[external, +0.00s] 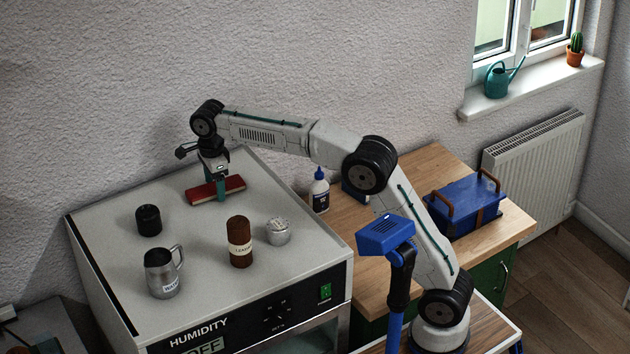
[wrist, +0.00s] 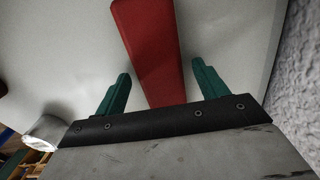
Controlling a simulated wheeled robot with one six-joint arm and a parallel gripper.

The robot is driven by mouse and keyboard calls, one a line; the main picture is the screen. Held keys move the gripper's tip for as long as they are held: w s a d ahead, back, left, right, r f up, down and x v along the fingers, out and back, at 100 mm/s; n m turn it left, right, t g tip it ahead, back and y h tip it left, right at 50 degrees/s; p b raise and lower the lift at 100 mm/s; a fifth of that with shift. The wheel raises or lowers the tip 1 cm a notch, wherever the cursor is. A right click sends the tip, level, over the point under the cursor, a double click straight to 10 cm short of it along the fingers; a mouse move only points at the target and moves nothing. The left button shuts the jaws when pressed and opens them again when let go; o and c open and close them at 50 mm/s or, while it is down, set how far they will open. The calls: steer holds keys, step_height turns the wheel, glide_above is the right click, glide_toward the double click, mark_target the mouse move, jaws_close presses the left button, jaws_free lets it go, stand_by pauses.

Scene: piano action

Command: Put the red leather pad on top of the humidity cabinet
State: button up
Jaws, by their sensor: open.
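The red leather pad (external: 230,187) lies on the top of the humidity cabinet (external: 190,253), towards its back edge. In the wrist view the pad (wrist: 150,45) is a long red block running away between the fingers. My gripper (external: 221,190) is at the pad from above, its green fingers astride it. In the wrist view the gripper (wrist: 160,88) is open, with a gap between each finger and the pad. The pad's near end is hidden behind the gripper's dark edge.
A glue bottle (external: 319,190) and a blue toolbox (external: 465,206) are at the wooden bench. The wall is close behind the cabinet.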

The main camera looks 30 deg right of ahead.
mark_target(215, 187)
step_height(215, 187, up, 12)
stand_by(0.5)
steer(key=shift+r, duration=0.1)
steer(key=s+d+r+n, duration=0.1)
steer(key=s+d+n, duration=0.2)
steer(key=d, duration=0.5)
steer(key=s+d+r+n, duration=0.1)
steer(key=s+d+n, duration=0.15)
steer(key=d, duration=0.45)
steer(key=s+d+f+n, duration=0.4)
steer(key=s+d+n, duration=0.1)
steer(key=s+d, duration=0.55)
steer(key=s+d+f+n, duration=0.4)
steer(key=s+d+f, duration=0.1)
steer(key=s+f, duration=0.5)
steer(key=s+d+f+n+t, duration=0.1)
steer(key=s+d+f+n, duration=0.3)
steer(key=s+f, duration=0.6)
steer(key=s+d, duration=0.1)
steer(key=d, duration=0.1)
steer(key=shift+d+n, duration=0.3)
steer(key=shift+n, duration=0.05)
